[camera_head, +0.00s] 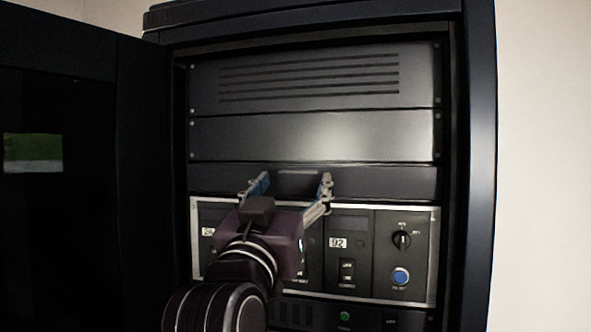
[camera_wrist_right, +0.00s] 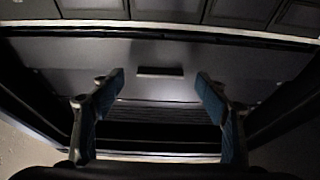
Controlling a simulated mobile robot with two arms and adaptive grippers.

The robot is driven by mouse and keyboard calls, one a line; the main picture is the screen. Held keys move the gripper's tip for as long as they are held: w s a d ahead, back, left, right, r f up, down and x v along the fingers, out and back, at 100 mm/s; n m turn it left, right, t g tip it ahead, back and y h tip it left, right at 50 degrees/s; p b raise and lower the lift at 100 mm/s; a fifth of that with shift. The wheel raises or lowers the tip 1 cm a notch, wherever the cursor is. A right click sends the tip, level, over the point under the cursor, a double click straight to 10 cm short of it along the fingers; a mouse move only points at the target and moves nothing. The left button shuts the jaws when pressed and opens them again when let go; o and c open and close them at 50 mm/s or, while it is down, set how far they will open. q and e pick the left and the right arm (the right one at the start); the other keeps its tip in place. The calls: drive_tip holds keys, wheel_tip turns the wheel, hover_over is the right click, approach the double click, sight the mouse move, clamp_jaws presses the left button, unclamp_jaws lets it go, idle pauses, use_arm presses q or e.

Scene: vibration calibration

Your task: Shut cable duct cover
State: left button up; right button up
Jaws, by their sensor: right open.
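The cable duct cover appears to be the dark narrow panel (camera_head: 385,181) between the blank panel and the module row. A small slot-like handle (camera_head: 298,172) sits at its middle. In the right wrist view the handle (camera_wrist_right: 160,71) lies between the two fingers, on a dark panel (camera_wrist_right: 225,58). I cannot tell how far the cover is tilted. My right gripper (camera_head: 290,188) is open and empty in front of the cover, one finger on each side of the handle. It also shows in the right wrist view (camera_wrist_right: 160,85). My left gripper is out of view.
A blank panel (camera_head: 310,137) and slotted panel (camera_head: 415,85) are above. The cabinet door (camera_head: 85,220) stands open at left.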

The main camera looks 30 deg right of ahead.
sight(297, 174)
drive_tip(key=x, duration=0.2)
drive_tip(key=shift+w+d+p, duration=0.2)
drive_tip(key=shift+p, duration=0.1)
drive_tip(key=shift+s+a, duration=0.1)
drive_tip(key=shift+c, duration=0.2)
drive_tip(key=c, duration=1.1)
drive_tip(key=shift+r+y+p, duration=0.3)
drive_tip(key=shift+p, duration=0.15)
drive_tip(key=shift+w+g+y+p, duration=0.2)
drive_tip(key=shift+g+y+p, duration=0.2)
drive_tip(key=shift+g+p, duration=0.15)
